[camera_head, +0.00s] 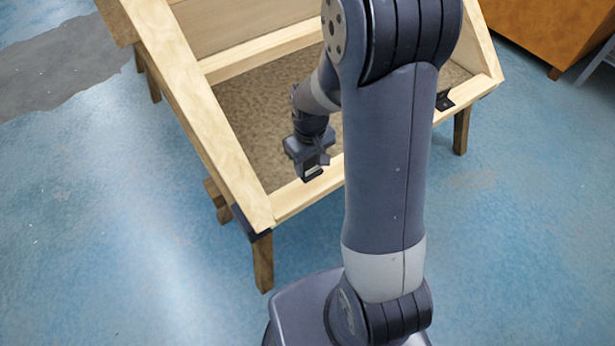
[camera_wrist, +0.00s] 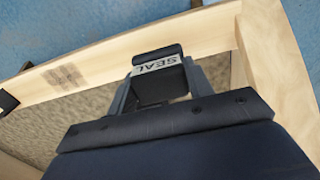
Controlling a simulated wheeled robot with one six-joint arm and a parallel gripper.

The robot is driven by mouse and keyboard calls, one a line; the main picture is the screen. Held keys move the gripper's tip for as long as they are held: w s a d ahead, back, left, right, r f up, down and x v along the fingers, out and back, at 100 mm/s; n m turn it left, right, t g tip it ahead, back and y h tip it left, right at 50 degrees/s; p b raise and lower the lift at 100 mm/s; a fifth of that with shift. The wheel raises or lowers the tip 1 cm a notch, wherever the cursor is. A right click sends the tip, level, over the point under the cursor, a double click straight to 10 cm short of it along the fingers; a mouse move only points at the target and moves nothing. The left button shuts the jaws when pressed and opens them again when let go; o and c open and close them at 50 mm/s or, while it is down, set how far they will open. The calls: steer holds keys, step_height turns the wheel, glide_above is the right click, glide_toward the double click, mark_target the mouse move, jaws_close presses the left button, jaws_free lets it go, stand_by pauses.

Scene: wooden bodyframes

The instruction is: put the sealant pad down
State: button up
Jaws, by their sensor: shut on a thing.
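The sealant pad (camera_wrist: 160,66) is a small dark block with a pale band reading "SEAL". My gripper (camera_wrist: 158,88) is shut on it, with one finger on each side. In the head view my gripper (camera_head: 311,162) hangs at the near side of the wooden bodyframe (camera_head: 297,196), by the inner edge of its front rail. The pad (camera_head: 313,175) shows there only as a small dark piece at the fingertips. In the wrist view the pad overlaps the pale rail (camera_wrist: 205,35) near a corner. I cannot tell whether the pad touches the wood.
A brownish square mark (camera_wrist: 65,77) lies on the rail left of the pad. The brown panel (camera_head: 255,110) inside the frame is bare where visible. An orange cabinet (camera_head: 555,30) stands at the upper right.

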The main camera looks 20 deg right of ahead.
mark_target(310, 175)
steer(key=shift+f, duration=2.55)
steer(key=shift+f+b, duration=0.2)
steer(key=shift+b, duration=0.1)
steer(key=o, duration=1)
steer(key=shift+o, duration=0.2)
steer(key=shift+r, duration=0.1)
step_height(310, 175, up, 12)
steer(key=shift+r+p, duration=0.1)
steer(key=shift+p, duration=0.6)
